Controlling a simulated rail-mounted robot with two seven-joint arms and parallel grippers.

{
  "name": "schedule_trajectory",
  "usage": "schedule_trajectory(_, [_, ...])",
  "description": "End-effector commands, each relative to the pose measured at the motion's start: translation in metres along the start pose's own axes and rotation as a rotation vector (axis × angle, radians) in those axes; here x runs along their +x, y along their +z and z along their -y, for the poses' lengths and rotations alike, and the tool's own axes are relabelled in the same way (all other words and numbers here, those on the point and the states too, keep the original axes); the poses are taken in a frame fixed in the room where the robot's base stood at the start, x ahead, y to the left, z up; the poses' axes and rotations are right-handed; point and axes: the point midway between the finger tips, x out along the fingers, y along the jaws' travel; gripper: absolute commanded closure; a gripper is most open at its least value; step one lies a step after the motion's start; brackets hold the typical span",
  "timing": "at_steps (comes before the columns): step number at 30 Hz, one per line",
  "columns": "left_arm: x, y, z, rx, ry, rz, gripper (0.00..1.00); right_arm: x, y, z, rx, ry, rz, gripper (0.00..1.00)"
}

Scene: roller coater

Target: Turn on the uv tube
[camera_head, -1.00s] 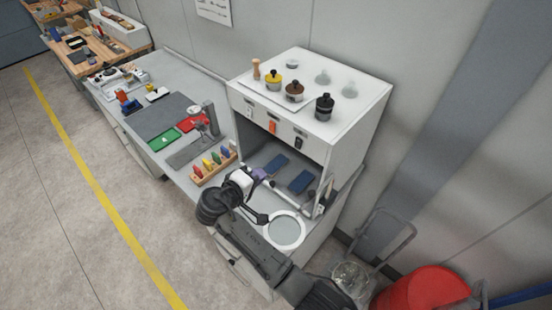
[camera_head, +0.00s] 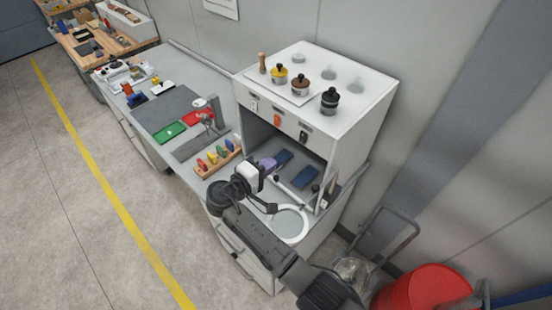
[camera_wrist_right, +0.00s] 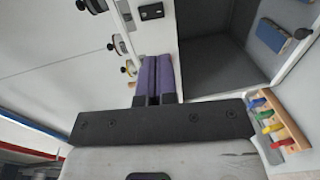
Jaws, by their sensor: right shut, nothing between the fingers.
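The white coater cabinet (camera_head: 352,125) stands at the end of the bench with its front open. Its upper front panel carries a white switch (camera_head: 254,105), an orange-red switch (camera_head: 277,120) and a black switch (camera_head: 303,135). I cannot make out which part is the uv tube. My right gripper (camera_head: 268,162) is shut and empty, its purple fingers in front of the cabinet opening, below the switches. In the right wrist view the shut purple fingers (camera_wrist_right: 158,60) point towards a small black panel part (camera_wrist_right: 151,11); contact cannot be told. My left gripper is out of view.
Several lidded jars (camera_head: 329,101) stand on the cabinet top. Blue pads (camera_head: 307,178) lie inside it. A wooden rack of coloured handles (camera_head: 231,163) is left of the gripper. A red bin (camera_head: 425,288) stands right.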

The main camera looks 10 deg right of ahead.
Motion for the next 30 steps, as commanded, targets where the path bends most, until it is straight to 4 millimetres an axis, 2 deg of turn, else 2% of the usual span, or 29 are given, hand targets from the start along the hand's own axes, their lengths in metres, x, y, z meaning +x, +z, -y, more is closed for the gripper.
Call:
schedule_trajectory(9, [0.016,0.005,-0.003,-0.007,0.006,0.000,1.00,0.060,0.000,0.002,0.001,0.003,0.002,1.00])
schedule_trajectory(15, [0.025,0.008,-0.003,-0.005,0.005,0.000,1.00,0.093,0.000,0.002,0.001,0.002,0.003,1.00])
schedule_trajectory(21, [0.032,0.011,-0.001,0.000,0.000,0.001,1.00,0.114,0.000,0.001,0.000,0.001,0.002,1.00])
schedule_trajectory(30, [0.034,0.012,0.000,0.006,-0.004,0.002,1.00,0.124,0.001,0.000,0.001,0.000,0.001,1.00])
